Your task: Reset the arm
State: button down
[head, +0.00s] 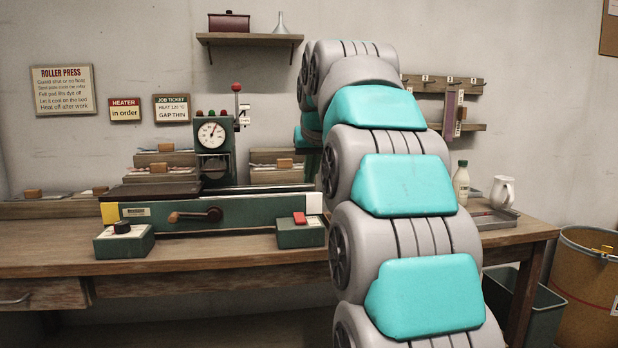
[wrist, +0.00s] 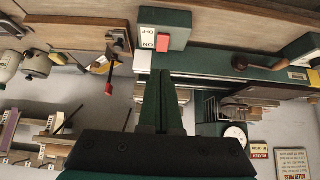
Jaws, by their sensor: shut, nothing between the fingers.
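My arm rises up the right of the head view and bends away over the bench; its end is hidden behind its own links there. In the wrist view my gripper (wrist: 161,100) is shut and empty, its fingers together. That view is upside down. The fingers appear in front of the green roller press (wrist: 215,62) and the switch box (wrist: 164,28) with ON/OFF marks and a red switch. In the head view the roller press (head: 222,212) stands on the bench with a crank handle (head: 195,216) and a round gauge (head: 211,135).
The wooden bench (head: 180,262) spans the view. A knob box (head: 124,241) and the red-switch box (head: 300,232) stand at its front. A bin (head: 590,285) stands on the floor.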

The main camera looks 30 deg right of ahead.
dwell(0.3)
jog(key=s+a+f+n+g+y, duration=0.1)
jog(key=s+a+f+g, duration=0.1)
jog(key=s+a+f, duration=0.5)
jog(key=s+a+f+n+g, duration=0.1)
jog(key=s+a+f+g, duration=0.2)
jog(key=s+f, duration=0.75)
jog(key=s+a+f+n+g+y, duration=0.1)
jog(key=s+a+f+g, duration=0.1)
jog(key=s+a+f, duration=0.5)
jog(key=s+f+g, duration=0.2)
jog(key=s+f, duration=1)
jog(key=s, duration=0.4)
jog(key=shift+a+f, duration=0.2)
jog(key=shift+f, duration=0.2)
jog(key=shift+s, duration=0.1)
